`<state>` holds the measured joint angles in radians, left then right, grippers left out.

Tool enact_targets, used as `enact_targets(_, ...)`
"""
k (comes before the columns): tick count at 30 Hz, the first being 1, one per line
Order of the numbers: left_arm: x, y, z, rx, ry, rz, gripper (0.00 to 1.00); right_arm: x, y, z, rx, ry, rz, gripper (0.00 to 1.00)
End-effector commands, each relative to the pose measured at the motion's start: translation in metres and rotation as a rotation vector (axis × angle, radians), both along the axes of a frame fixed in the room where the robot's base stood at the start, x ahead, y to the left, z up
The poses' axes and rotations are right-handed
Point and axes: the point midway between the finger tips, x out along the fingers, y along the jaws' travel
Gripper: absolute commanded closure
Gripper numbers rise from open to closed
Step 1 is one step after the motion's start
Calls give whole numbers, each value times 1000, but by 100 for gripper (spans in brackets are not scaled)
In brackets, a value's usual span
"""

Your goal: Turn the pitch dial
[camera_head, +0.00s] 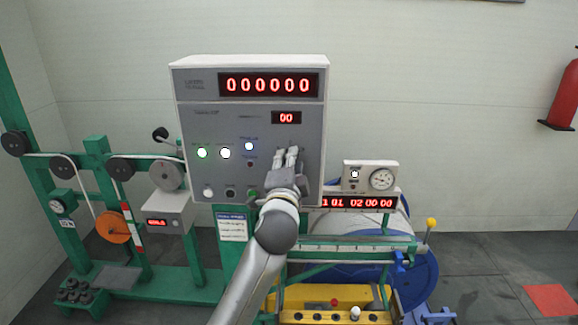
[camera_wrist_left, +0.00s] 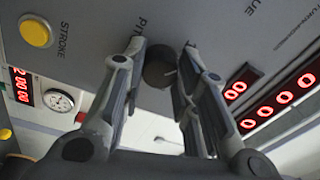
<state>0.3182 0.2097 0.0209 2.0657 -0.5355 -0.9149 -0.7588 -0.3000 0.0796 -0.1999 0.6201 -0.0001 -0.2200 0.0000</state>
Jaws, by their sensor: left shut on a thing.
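The pitch dial (camera_wrist_left: 160,68) is a dark round knob on the grey face of the control box (camera_head: 190,125), beside lettering that starts "PIT". In the wrist view it sits between the two fingers of my left gripper (camera_wrist_left: 163,75), which is shut on it. In the head view my left gripper (camera_head: 287,158) is up against the lower right part of the panel and hides the dial. How far the dial is turned cannot be told. My right gripper is not in view.
The box has a red display (camera_head: 268,84) reading 000000 and a small display (camera_head: 286,117) reading 00. A yellow button (camera_wrist_left: 36,32) marked STROKE is on the panel. A gauge box (camera_head: 370,176) stands to the right, and green machine framing (camera_head: 100,165) to the left.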

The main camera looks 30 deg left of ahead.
Motion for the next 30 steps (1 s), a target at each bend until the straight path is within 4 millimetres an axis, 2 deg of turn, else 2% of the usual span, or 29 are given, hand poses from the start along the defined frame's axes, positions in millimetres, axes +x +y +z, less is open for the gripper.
enact_targets(10, 0, 0, -3, -137, -77, 0, 96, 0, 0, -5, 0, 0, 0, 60)
enact_targets(27, 0, 0, -3, -164, -92, 2, 96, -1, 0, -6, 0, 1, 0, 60)
enact_targets(28, 0, 0, -3, -164, -92, 2, 71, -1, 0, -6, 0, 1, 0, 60)
enact_targets(30, 0, 0, -3, -164, -92, 2, 62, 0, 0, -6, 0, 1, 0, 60)
